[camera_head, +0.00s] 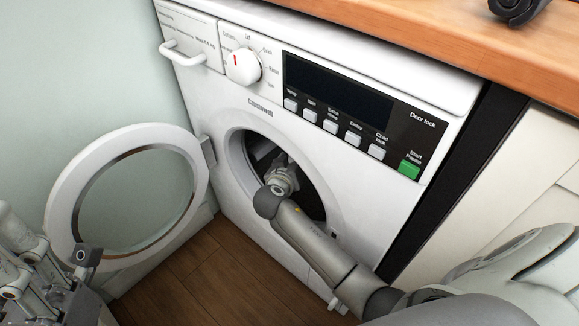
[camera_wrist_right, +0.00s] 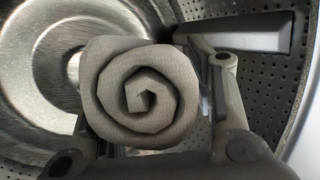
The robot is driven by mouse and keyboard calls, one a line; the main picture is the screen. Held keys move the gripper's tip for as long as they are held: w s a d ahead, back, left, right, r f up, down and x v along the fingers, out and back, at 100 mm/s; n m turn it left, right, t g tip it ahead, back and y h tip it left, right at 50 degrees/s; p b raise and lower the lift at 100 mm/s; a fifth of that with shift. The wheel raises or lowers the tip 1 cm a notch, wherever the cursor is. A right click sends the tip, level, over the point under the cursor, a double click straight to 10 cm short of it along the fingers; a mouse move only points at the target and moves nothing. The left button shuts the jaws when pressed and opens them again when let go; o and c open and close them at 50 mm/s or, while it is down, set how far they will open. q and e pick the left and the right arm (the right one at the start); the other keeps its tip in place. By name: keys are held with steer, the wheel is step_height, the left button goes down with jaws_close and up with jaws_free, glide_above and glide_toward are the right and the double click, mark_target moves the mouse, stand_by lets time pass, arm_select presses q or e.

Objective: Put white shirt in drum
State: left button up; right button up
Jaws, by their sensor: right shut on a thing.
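The white shirt (camera_wrist_right: 145,93) is a tight roll seen end-on in the right wrist view, looking greyish in the shade. My right gripper (camera_wrist_right: 147,110) is shut on it, one finger on each side. Gripper and shirt are inside the metal drum (camera_wrist_right: 268,85) of the washing machine. In the head view my right arm reaches through the round opening, and the shirt is hidden there. Whether the shirt touches the drum wall cannot be told. My left gripper (camera_head: 50,270) is at the lower left, in front of the open door, partly cut off by the frame.
The round door (camera_head: 62,195) of the washing machine (camera_head: 225,120) stands swung open to the left. A drum paddle (camera_wrist_right: 240,35) juts out beside the shirt. A wooden worktop (camera_head: 420,40) runs above the machine; brown floor (camera_head: 190,280) lies below.

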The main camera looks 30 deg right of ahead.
steer(key=shift+w+d, duration=0.15)
steer(key=shift+d, duration=0.05)
steer(key=o, duration=1.2)
steer(key=shift+o, duration=0.2)
steer(key=shift+a, duration=0.1)
steer(key=v, duration=1.2)
